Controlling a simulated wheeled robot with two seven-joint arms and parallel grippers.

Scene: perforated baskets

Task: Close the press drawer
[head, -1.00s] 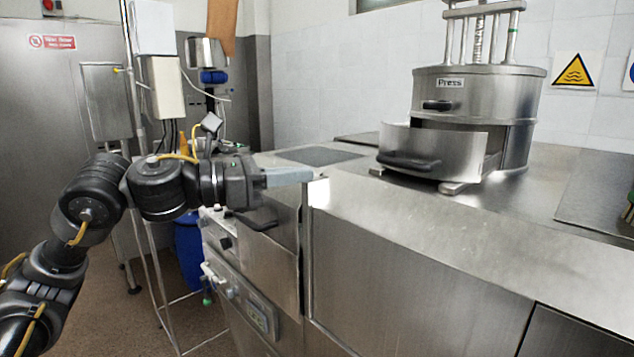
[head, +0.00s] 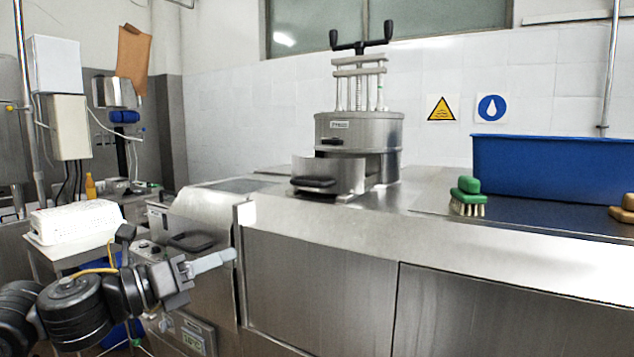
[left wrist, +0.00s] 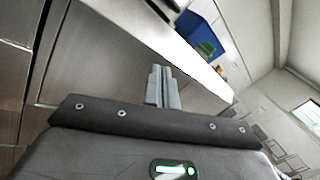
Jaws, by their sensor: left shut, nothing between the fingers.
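The press (head: 358,134) is a round steel drum with a label, standing on the steel counter, with a screw and a black-handled crossbar above. Its drawer (head: 345,173) sticks out at the front left, open, with a black handle (head: 313,182) on its curved face. My left gripper (head: 232,255) is shut and empty. It points right at the counter's left front corner, lower than the drawer and apart from it. In the left wrist view its two fingers (left wrist: 162,75) lie together. The right gripper is not in view.
The steel counter (head: 430,222) runs across, its front edge between my left gripper and the press. A green brush (head: 467,191) and blue bin (head: 550,165) stand to the right. A white perforated basket (head: 75,222) is at the left.

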